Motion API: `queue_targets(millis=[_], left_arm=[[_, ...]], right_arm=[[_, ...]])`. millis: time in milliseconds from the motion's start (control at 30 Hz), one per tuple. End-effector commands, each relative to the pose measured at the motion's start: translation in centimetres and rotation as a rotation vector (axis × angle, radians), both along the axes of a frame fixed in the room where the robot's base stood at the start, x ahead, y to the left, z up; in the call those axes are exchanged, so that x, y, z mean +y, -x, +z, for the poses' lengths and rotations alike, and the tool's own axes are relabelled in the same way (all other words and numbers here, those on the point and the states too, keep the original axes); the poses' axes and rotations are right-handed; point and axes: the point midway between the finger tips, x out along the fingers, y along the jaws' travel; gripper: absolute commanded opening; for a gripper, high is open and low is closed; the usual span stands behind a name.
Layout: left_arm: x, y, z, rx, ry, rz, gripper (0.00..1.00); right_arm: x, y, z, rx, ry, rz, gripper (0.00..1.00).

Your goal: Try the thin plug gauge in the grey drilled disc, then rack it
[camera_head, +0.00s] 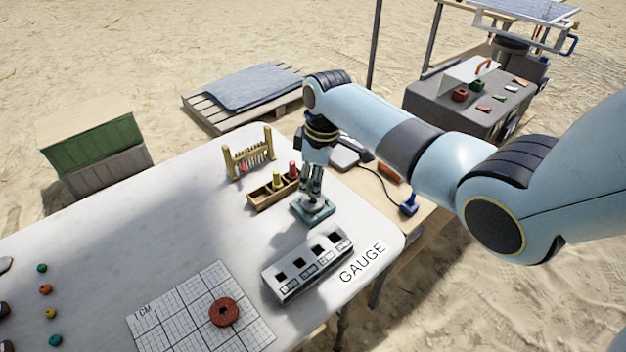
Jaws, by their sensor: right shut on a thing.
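My right gripper (313,190) points down over the teal stand (299,212) near the table's far right edge. It is shut on what seems to be the thin plug gauge, which the fingers mostly hide. The grey drilled disc (319,211) lies on the stand right under the fingers. I cannot tell whether the gauge's tip is in the disc's hole. The wooden rack (263,201) stands just left of the stand and holds a yellow-topped plug (277,178) and a red-topped plug (293,170). My left gripper is out of view.
A grey box with square openings (290,290) stands in front of the stand, beside the GAUGE label. A red ring (223,312) lies on the gridded sheet (180,325). A yellow frame with hanging tubes (228,163) stands behind the rack.

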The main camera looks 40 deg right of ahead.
Motion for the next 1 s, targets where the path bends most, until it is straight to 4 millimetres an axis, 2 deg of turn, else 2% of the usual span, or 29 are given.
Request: queue_targets(millis=[1000], left_arm=[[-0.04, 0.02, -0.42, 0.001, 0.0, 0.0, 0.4]], right_arm=[[0.01, -0.04, -0.82, -0.001, 0.0, 0.0, 0.0]])
